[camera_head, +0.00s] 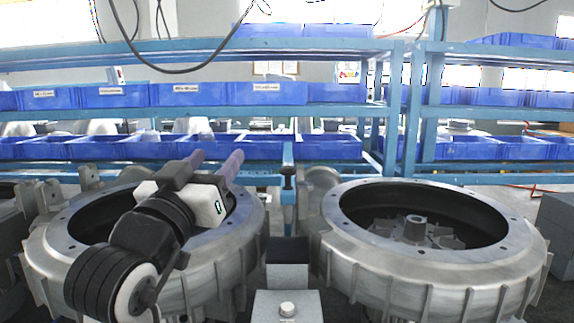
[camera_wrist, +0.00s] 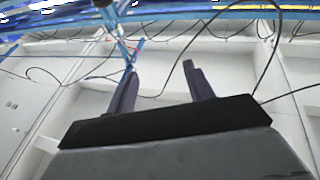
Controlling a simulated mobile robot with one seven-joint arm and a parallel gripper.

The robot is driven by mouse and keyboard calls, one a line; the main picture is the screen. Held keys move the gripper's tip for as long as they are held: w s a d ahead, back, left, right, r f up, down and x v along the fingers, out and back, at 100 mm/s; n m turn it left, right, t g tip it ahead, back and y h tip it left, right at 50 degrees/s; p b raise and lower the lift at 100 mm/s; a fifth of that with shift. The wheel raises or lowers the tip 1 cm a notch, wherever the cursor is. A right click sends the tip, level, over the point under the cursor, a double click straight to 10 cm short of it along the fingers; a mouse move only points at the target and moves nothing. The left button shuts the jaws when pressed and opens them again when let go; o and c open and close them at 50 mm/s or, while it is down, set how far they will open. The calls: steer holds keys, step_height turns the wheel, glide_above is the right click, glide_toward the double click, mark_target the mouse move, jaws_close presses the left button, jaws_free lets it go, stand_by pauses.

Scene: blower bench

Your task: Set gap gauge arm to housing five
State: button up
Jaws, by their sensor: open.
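Two round grey metal blower housings stand in front of me in the head view: the left housing (camera_head: 225,262) and the right housing (camera_head: 435,285). I cannot tell which one is housing five. No gap gauge arm can be clearly made out.
A grey box with a pale round knob (camera_head: 287,309) sits between the housings at the front. A finned rotor (camera_head: 413,229) lies inside the right housing. Blue shelving with blue bins (camera_head: 265,93) spans the back. Cables (camera_head: 185,70) hang at upper left.

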mark_target(292, 166)
steer(key=w+d+f+m+g+h, duration=0.2)
steer(key=d+f+m+g, duration=0.15)
steer(key=d+g, duration=0.2)
steer(key=shift+n+t, duration=0.35)
steer(key=shift+n, duration=0.1)
steer(key=p+x, duration=0.1)
steer(key=x, duration=0.3)
steer(key=p+x, duration=0.2)
steer(key=x, duration=0.3)
steer(key=p+x, duration=0.2)
steer(key=x, duration=0.2)
steer(key=shift+d+f, duration=0.4)
jaws_close()
